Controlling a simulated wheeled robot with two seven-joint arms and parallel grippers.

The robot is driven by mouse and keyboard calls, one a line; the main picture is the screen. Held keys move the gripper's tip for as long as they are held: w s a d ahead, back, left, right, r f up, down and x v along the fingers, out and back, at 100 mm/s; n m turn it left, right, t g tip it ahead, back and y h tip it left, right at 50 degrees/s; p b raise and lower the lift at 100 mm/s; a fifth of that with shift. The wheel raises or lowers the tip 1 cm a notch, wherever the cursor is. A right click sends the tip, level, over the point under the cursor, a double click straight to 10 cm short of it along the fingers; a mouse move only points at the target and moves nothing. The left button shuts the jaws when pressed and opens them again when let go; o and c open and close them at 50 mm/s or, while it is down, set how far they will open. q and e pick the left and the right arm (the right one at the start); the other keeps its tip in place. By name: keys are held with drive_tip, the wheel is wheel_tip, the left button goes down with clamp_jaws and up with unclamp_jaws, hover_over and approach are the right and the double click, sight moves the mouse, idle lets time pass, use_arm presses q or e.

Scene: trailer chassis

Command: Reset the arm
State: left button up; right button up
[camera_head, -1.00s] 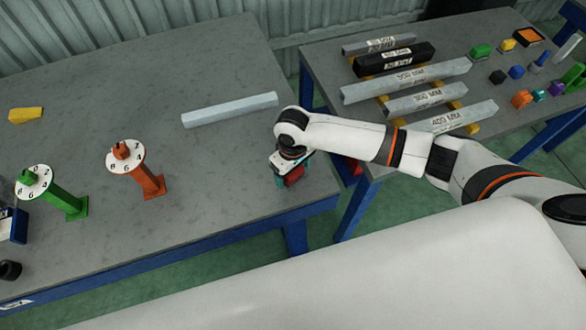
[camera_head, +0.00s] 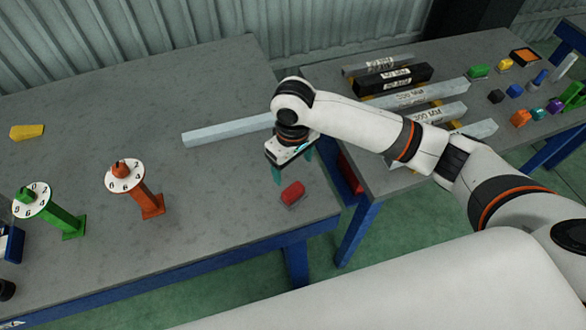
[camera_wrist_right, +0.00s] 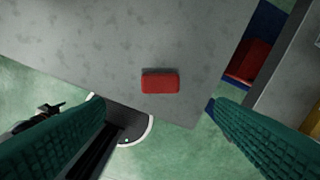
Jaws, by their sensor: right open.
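My right gripper (camera_head: 292,168) hangs above the left grey table near its right front corner, fingers pointing down. It is open and empty. A small red block (camera_head: 292,193) lies on the tabletop just below and in front of it, apart from the fingers. In the right wrist view the red block (camera_wrist_right: 160,82) lies beyond the two green fingertips, between them in the picture, with clear table around it. My left gripper is not in view.
A long grey bar (camera_head: 226,130) lies behind my right gripper, its right end hidden by the arm. Dial posts, orange (camera_head: 149,203) and green (camera_head: 65,216), stand at left, with a yellow block (camera_head: 27,132) behind. The right table (camera_head: 360,183) holds labelled bars and small coloured blocks.

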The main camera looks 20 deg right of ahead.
idle(0.5)
drive_tip(key=s+a+f+t+y, duration=0.2)
drive_tip(key=s+a+f+y, duration=0.15)
drive_tip(key=s+a, duration=0.4)
drive_tip(key=s+d+f+m+t+h, duration=0.1)
drive_tip(key=s+d+f+m+h, duration=0.2)
drive_tip(key=s+d, duration=1.1)
wheel_tip(320, 180, down, 28)
drive_tip(key=g, duration=0.1)
drive_tip(key=s+d+f, duration=0.2)
drive_tip(key=s+f, duration=0.4)
drive_tip(key=s, duration=0.2)
drive_tip(key=s+d+f+g, duration=0.1)
drive_tip(key=s+f, duration=0.6)
drive_tip(key=s, duration=0.1)
drive_tip(key=shift+d+f+n, duration=0.25)
drive_tip(key=shift+d+n, duration=0.05)
drive_tip(key=shift+d, duration=0.05)
drive_tip(key=shift+s+h, duration=0.1)
drive_tip(key=shift+h, duration=0.15)
